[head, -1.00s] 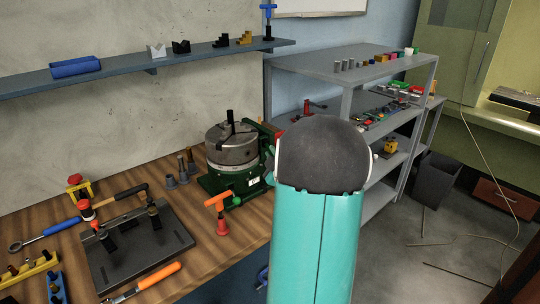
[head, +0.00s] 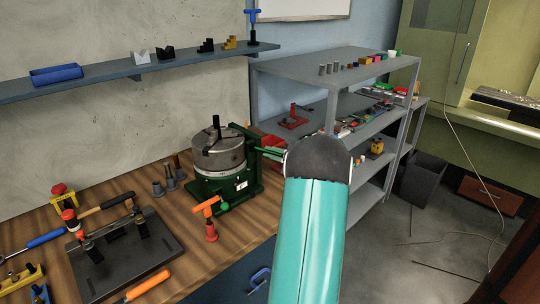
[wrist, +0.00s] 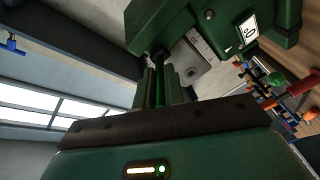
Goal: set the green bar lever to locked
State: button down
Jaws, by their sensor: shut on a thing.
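The green bar lever (wrist: 160,88) runs between my gripper's fingers in the wrist view, up to the green housing (wrist: 170,22). My gripper (wrist: 161,76) is shut on it. In the head view green bars (head: 270,151) reach right from the green-based rotary table (head: 218,155) toward my teal arm. My arm hides my gripper and the lever's outer end there. A grey plate with small marks (wrist: 195,60) sits beside the lever's root. I cannot read a locked mark.
An orange-handled clamp (head: 208,210) stands close in front of the rotary table. Grey pegs (head: 158,189) stand to its left. A dark fixture plate (head: 150,262) lies front left. Grey shelves (head: 330,62) with small parts stand behind my arm.

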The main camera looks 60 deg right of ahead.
jog(key=shift+d+n+y, duration=0.15)
jog(key=shift+n+y, duration=0.15)
jog(key=shift+y, duration=0.2)
jog(key=c, duration=1.5)
grip_release()
jog(key=shift+w, duration=0.1)
jog(key=s, duration=0.4)
jog(key=s+d, duration=0.1)
jog(key=s, duration=0.4)
jog(key=s+d, duration=0.1)
jog(key=s, duration=0.3)
jog(key=shift+s, duration=0.35)
jog(key=shift+s, duration=0.1)
